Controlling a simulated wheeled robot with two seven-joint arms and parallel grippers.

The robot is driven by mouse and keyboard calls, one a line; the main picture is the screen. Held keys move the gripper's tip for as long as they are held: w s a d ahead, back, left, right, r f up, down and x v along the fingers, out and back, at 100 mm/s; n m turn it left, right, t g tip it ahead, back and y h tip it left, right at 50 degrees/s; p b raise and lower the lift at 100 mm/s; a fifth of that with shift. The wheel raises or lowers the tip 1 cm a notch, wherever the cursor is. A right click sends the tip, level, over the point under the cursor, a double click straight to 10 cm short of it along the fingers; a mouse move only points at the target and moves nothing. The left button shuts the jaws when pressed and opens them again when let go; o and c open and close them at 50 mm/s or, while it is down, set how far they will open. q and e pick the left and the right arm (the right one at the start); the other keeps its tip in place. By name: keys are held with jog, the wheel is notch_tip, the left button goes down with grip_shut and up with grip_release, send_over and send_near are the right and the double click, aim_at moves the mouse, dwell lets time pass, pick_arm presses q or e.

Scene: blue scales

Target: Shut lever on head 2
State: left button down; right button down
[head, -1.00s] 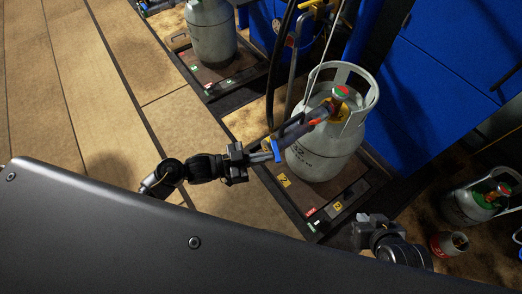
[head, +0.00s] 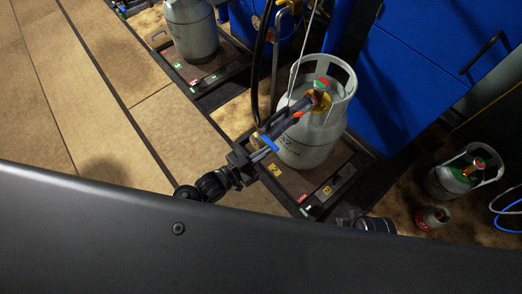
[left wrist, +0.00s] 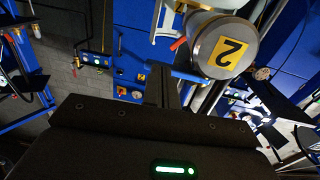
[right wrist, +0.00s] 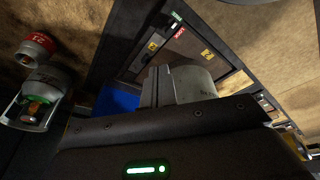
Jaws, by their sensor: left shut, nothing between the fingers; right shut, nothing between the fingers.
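Head 2 is a dark filling head (head: 291,119) on the valve of a grey-white gas cylinder (head: 311,145). In the left wrist view its round end (left wrist: 226,46) bears a yellow "2". A blue lever (head: 267,143) sticks out at its lower left end, and it shows as a blue bar in the left wrist view (left wrist: 203,78). A red-orange part (head: 298,114) sits on its side. My left gripper (head: 266,152) is shut and empty, its tips right by the blue lever; contact is unclear. My right gripper (right wrist: 165,86) is shut and empty, low beside the scale.
The cylinder stands on a dark scale (head: 342,190) with yellow "2" labels. Another scale with a cylinder (head: 191,34) stands behind left. A blue cabinet (head: 432,60) is at right. Floor at left is clear.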

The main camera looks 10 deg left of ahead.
pick_arm(q)
jog(key=shift+d, duration=0.1)
pick_arm(e)
jog(key=shift+f, duration=0.15)
dwell(0.3)
